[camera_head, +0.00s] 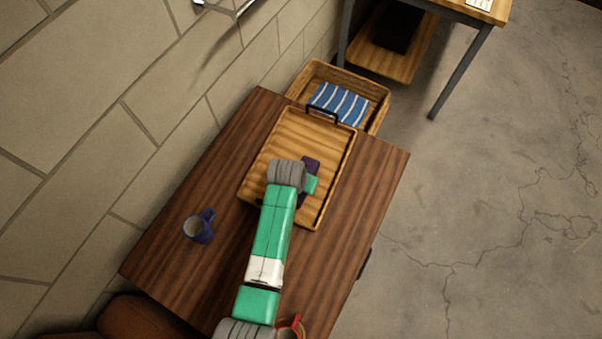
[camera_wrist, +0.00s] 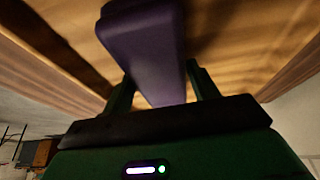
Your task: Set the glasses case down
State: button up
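The purple glasses case (camera_head: 311,164) shows in the head view on both sides of my gripper (camera_head: 311,184), over the wooden tray (camera_head: 292,135); my gripper hides its middle. I cannot tell whether the case touches the tray floor.
The tray, with a dark handle, is on a brown wooden table (camera_head: 190,180). A blue mug (camera_head: 198,227) stands left and a red mug (camera_head: 292,328) near the front. A second tray (camera_head: 375,92) with a striped blue cloth (camera_head: 338,103) is behind. The brick wall borders the left.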

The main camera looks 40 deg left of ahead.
jog(key=shift+o, duration=1.1)
jog(key=shift+r, duration=0.15)
jog(key=p+v, duration=0.3)
jog(key=v, duration=0.9)
jog(key=shift+w+r, duration=0.1)
